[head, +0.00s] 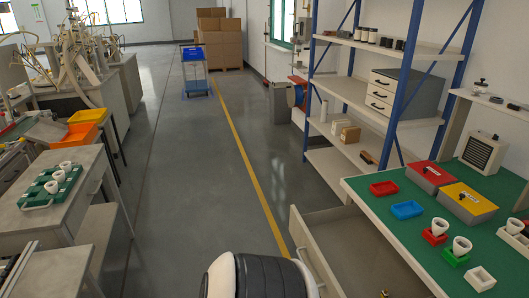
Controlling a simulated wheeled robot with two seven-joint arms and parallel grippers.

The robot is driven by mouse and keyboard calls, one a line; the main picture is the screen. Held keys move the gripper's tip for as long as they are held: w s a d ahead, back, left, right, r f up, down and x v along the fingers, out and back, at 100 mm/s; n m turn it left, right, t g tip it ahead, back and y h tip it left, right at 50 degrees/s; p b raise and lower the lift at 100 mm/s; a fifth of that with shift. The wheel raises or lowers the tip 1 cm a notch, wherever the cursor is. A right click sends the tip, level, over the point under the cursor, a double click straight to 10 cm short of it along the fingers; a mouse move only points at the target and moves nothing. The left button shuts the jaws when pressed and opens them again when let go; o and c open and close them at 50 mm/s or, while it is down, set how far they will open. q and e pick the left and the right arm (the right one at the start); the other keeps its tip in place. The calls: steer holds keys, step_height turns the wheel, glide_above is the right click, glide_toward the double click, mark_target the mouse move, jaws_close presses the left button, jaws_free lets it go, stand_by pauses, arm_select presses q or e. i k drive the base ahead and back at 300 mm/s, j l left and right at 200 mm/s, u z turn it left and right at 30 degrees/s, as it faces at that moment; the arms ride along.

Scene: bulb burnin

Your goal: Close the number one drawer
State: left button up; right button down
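An open drawer (312,254) sticks out to the left from under the green-topped workbench (385,211) at the right. Its pale front panel faces the aisle and its grey inside shows. I see no number on it. The near end of the drawer is cut off by the bottom edge of the picture. A small dark and orange item shows at that edge, too cut off to tell what it is. Neither of my grippers can be made out in the head view.
A blue-framed shelf (407,77) with a small drawer cabinet (400,93) stands behind. A grey bench (45,220) is at left. The aisle between is clear.

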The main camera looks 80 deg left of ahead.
mark_target(346, 256)
steer(key=u, duration=2.2)
